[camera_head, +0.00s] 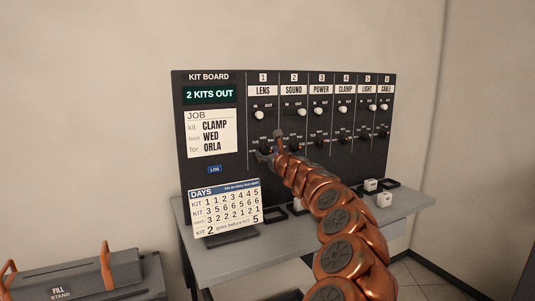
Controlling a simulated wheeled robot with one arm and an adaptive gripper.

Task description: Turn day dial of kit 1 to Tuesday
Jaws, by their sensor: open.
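The black kit board (212,172) stands upright at the back of a grey table. Kit 1, labelled LENS (262,91), is its leftmost numbered column. The kit 1 day dial (263,151) is a small dark knob low in that column, with small day marks around it. My gripper partly covers it, and I cannot read where its pointer stands. My gripper (273,146) is open at the end of my copper arm, right at the kit 1 dial. One finger shows upright to the right of the dial. I cannot tell whether the fingers touch the knob.
Dials for SOUND (294,146), POWER (320,143) and others continue to the right, with white IN/OUT knobs above. A JOB card (211,132) reads CLAMP, WED, ORLA. A DAYS card (225,211) stands in front. White cubes (384,200) and black frames lie on the table (245,252).

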